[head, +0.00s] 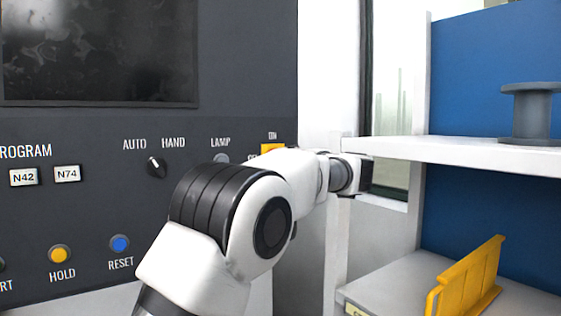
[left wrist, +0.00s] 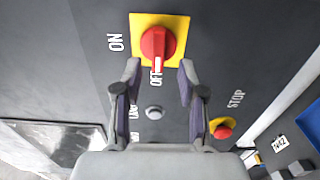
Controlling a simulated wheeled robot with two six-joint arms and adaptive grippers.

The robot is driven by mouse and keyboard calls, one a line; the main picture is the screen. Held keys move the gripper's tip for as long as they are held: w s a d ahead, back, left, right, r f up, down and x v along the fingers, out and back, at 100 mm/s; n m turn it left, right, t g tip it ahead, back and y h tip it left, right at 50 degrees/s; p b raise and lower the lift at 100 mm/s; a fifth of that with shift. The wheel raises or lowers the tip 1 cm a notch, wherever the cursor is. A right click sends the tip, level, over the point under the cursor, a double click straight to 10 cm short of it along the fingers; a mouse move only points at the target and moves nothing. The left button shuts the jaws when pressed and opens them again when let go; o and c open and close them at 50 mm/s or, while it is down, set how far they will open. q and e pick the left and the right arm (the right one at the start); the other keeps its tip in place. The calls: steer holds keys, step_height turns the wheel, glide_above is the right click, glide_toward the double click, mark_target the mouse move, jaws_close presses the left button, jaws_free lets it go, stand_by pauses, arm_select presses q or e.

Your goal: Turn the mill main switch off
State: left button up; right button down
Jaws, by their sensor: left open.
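The main switch is a red rotary knob (left wrist: 154,43) on a yellow square plate (left wrist: 179,27), with ON lettered at its left and OFF below it in the left wrist view. The knob's handle, with a white mark at its end, points down toward OFF in that view. My left gripper (left wrist: 159,67) is open, its two fingers apart on either side of the handle's lower end. I cannot tell whether either finger touches it. In the head view my left arm hides most of the switch; only part of the yellow plate (head: 273,149) shows. My right gripper is not in view.
The dark panel also carries an AUTO/HAND selector (head: 156,166), a grey lamp (head: 221,159), a yellow HOLD button (head: 59,255), a blue RESET button (head: 119,243) and a red STOP button (left wrist: 222,129). A shelf (head: 470,153) with a grey spool (head: 532,112) stands at the right.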

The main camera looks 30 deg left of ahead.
arm_select(q)
steer(key=v, duration=0.8)
steer(key=shift+d, duration=0.3)
steer(key=shift+s, duration=0.1)
